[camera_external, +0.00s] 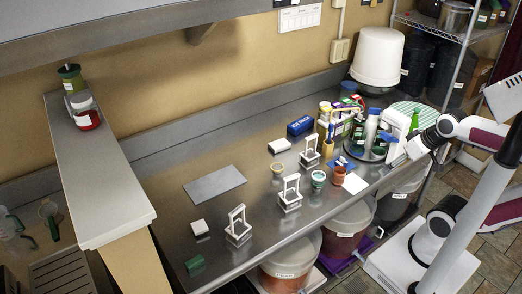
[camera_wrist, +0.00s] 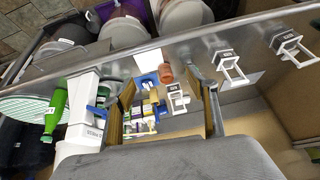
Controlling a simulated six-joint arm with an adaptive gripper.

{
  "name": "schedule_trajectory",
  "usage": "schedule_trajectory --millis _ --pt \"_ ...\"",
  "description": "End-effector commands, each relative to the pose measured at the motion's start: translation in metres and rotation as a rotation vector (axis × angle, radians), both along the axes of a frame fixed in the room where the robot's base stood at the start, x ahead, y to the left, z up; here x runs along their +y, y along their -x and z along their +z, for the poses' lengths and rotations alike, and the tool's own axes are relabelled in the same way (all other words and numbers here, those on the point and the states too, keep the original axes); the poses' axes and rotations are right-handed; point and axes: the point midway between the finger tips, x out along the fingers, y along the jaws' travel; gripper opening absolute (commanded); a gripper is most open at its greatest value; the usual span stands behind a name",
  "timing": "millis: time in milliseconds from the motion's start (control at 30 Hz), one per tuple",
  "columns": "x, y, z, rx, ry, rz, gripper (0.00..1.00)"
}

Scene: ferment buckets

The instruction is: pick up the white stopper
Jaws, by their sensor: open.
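I cannot tell for certain which piece is the white stopper. White pieces with upright loop handles stand on the steel counter: a front one (camera_external: 239,238), a middle one (camera_external: 290,204) and a back one (camera_external: 309,162). In the wrist view, similar white pieces show at the upper right (camera_wrist: 290,44), nearer the middle (camera_wrist: 230,67) and between the fingers (camera_wrist: 176,97). My gripper (camera_wrist: 168,104) is open and empty, its fingers spread above the counter. In the external view my wrist is at the counter's right end; the fingertips are hard to make out.
A white jug (camera_external: 396,122), bottles and a large white bucket (camera_external: 377,58) crowd the right end. A green bottle (camera_wrist: 55,109) stands left of my gripper. The left counter is fairly clear around a flat grey sheet (camera_external: 214,185).

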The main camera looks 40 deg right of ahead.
Motion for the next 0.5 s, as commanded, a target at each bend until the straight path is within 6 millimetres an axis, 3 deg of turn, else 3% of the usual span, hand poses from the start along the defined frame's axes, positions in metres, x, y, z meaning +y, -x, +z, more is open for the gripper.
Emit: schedule_trajectory --millis 500 --pt "0.088 -0.065 0.014 0.118 -0.338 -0.108 0.58"
